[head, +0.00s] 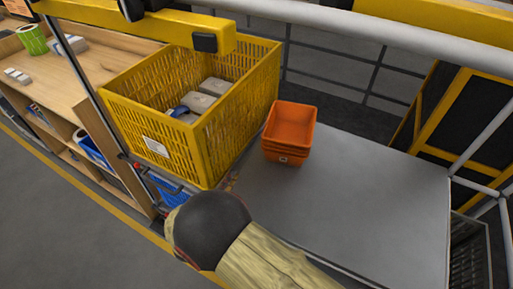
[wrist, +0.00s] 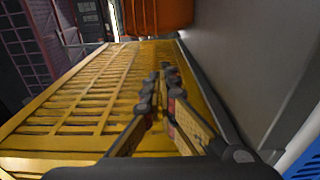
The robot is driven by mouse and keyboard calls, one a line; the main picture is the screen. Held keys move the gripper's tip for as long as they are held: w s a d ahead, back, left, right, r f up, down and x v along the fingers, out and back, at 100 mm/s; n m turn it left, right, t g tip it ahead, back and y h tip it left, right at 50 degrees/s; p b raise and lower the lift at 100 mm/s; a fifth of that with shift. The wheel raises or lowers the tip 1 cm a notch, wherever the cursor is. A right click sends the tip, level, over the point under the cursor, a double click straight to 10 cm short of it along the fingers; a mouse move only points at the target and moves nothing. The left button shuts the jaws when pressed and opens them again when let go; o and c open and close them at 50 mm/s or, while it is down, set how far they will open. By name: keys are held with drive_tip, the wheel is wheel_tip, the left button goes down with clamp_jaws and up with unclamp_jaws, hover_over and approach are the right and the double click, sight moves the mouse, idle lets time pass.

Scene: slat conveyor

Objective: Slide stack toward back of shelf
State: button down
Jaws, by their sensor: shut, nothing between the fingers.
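A stack of orange bins (head: 288,135) stands upright on the grey shelf surface (head: 365,195), just right of a yellow crate. In the wrist view the orange stack (wrist: 158,14) shows at the top, beyond my fingertips. My gripper (wrist: 163,85) is shut and empty, beside the crate's slatted wall and short of the stack, with a visible gap. In the head view my arm covers the near left of the shelf and hides the gripper.
The yellow crate (head: 190,150) holds several grey items and stands left of the stack. It fills the left of the wrist view (wrist: 80,95). The shelf is clear to the right of the stack. A wooden bench (head: 55,70) and yellow-framed black panels (head: 470,120) flank the shelf.

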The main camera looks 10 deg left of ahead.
drive_tip(key=b, duration=0.3)
approach(265, 150)
drive_tip(key=w+a, duration=0.4)
drive_tip(key=w, duration=0.1)
drive_tip(key=shift+w+a+f, duration=0.1)
drive_tip(key=shift+w+a, duration=0.15)
drive_tip(key=shift+w, duration=0.05)
drive_tip(key=shift+w+d+b, duration=0.2)
drive_tip(key=shift+d+b, duration=0.1)
drive_tip(key=shift+d, duration=0.2)
drive_tip(key=shift+w+d+b, duration=0.25)
drive_tip(key=shift+d, duration=0.3)
drive_tip(key=shift+w+d, duration=0.3)
drive_tip(key=shift+d, duration=0.25)
drive_tip(key=d+p, duration=0.1)
drive_tip(key=w+d+p, duration=0.2)
drive_tip(key=shift+d+r, duration=0.15)
drive_tip(key=shift+r, duration=0.15)
drive_tip(key=shift+w+d+f, duration=0.15)
drive_tip(key=shift+d, duration=0.15)
drive_tip(key=shift+a, duration=0.1)
